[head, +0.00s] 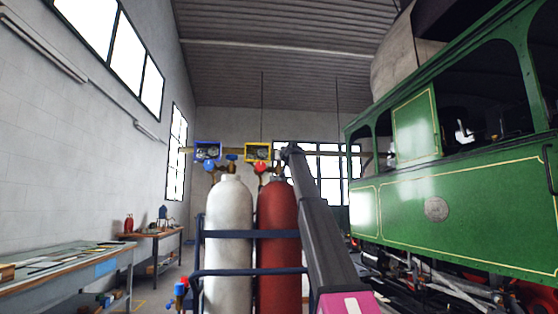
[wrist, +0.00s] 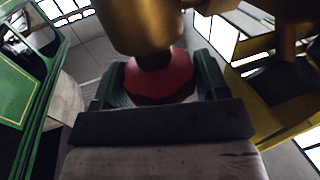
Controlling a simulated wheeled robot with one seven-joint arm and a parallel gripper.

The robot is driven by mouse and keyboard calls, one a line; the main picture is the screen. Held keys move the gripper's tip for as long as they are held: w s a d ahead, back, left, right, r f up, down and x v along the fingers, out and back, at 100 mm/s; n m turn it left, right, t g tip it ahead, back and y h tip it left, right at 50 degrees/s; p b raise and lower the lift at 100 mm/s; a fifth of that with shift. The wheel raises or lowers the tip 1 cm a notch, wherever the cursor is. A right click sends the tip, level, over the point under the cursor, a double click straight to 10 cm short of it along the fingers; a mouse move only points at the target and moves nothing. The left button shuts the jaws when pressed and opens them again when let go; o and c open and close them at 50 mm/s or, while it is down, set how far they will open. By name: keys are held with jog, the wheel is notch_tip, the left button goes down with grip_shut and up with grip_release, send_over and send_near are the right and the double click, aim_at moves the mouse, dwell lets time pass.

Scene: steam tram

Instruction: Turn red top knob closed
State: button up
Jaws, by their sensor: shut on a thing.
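The red knob (wrist: 160,84) sits between the two dark fingers of my gripper (wrist: 160,70) in the wrist view, and the gripper is shut on it. A brass fitting (wrist: 145,25) lies directly beyond the knob and covers part of it. In the head view, my arm reaches up to the top of the red cylinder (head: 277,215), and its end is small and dark there. The top knob cannot be made out clearly in that view. A separate red knob (head: 261,168) shows below the yellow gauge box (head: 257,152).
A white cylinder (head: 229,215) stands left of the red one, with a blue top knob (head: 231,157) and a blue gauge box (head: 208,151). Dark blue rails (head: 250,271) cross in front. A green tram (head: 460,200) stands to the right, a workbench (head: 65,268) to the left.

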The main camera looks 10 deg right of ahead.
jog(key=shift+m+h, duration=0.7)
jog(key=shift+h, duration=0.3)
jog(key=o, duration=0.6)
jog(key=shift+o, duration=0.2)
jog(key=shift+s, duration=0.15)
jog(key=s+d, duration=0.1)
jog(key=s, duration=0.9)
jog(key=shift+s+d, duration=0.25)
